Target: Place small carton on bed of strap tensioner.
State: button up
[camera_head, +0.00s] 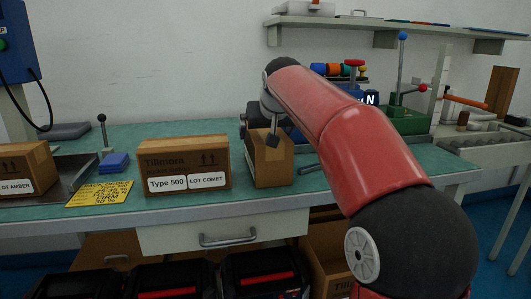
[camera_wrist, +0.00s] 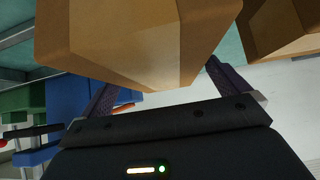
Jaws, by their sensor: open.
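A small brown carton (camera_head: 274,172) stands on the green bench top, right of a wider labelled carton. My gripper (camera_head: 264,128) is at the top of the small carton, with one dark finger showing against it. In the wrist view, a brown carton (camera_wrist: 140,40) fills the upper middle, between or just beyond the spread fingers of my gripper (camera_wrist: 164,82). The jaws are open; contact with the carton cannot be told. A green device with a blue-knobbed lever (camera_head: 408,118) stands at the right; I cannot tell whether it is the strap tensioner. My arm hides part of it.
The Type 500, LOT COMET carton (camera_head: 187,168) stands close left of the small one. Further left are a yellow note (camera_head: 100,193), blue pads (camera_head: 114,163), a black-knobbed lever (camera_head: 103,130) and the LOT AMBER carton (camera_head: 25,168). A shelf (camera_head: 300,24) hangs above.

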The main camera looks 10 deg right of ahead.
jog(key=shift+x, duration=0.95)
jog(key=c, duration=1.4)
jog(key=shift+r, duration=0.2)
jog(key=shift+c, duration=1.4)
